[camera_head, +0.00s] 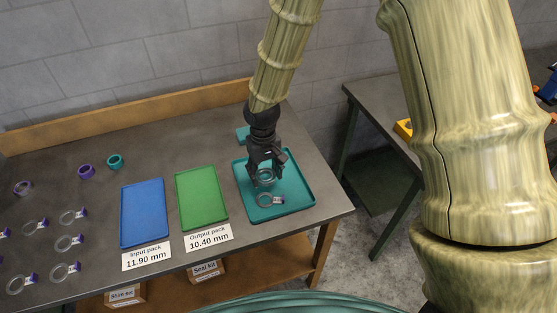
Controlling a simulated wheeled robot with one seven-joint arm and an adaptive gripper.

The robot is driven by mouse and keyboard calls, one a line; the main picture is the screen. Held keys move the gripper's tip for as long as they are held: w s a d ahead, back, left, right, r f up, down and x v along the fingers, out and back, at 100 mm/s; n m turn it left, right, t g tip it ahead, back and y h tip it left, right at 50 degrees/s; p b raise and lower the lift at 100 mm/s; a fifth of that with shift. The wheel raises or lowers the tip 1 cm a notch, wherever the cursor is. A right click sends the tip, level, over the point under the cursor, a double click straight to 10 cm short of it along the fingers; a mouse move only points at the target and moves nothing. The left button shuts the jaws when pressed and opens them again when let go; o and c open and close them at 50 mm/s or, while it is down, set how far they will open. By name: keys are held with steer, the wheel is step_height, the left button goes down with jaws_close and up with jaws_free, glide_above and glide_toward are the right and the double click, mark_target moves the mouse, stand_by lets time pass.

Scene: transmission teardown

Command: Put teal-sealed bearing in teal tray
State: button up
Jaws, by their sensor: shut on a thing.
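The teal tray (301,196) lies at the right end of the workbench. My gripper (265,178) points down over it, shut on a grey ring (266,174). I cannot tell whether the held ring has a teal seal, or whether it touches the tray floor. Another grey ring with a purple-and-white tag (269,200) lies in the tray, just in front of my gripper. A short, thick teal ring (115,161) stands on the bench at the back left, away from my gripper; it may be a teal-sealed bearing.
A green tray (202,197) and a blue tray (143,213) lie left of the teal tray. A small teal item (243,133) sits behind my gripper. Purple rings (86,171) and several tagged grey rings (73,217) spread over the bench's left side. A second table (385,105) stands at right.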

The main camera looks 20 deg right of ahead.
steer(key=w+d+p, duration=0.1)
steer(key=w+d, duration=0.3)
steer(key=w+d+p, duration=0.1)
steer(key=d, duration=0.1)
steer(key=shift+w+d+f+p, duration=0.15)
steer(key=shift+w+f+p, duration=0.2)
steer(key=shift+w, duration=0.05)
steer(key=shift+s+f, duration=0.2)
steer(key=shift+f, duration=0.05)
steer(key=shift+f+p, duration=0.85)
steer(key=shift+f, duration=0.6)
steer(key=shift+f, duration=0.1)
steer(key=o, duration=0.9)
steer(key=shift+w, duration=0.1)
steer(key=shift+c, duration=0.2)
steer(key=shift+r, duration=0.2)
step_height(320, 180, up, 12)
steer(key=b, duration=0.4)
steer(key=shift+f, duration=0.1)
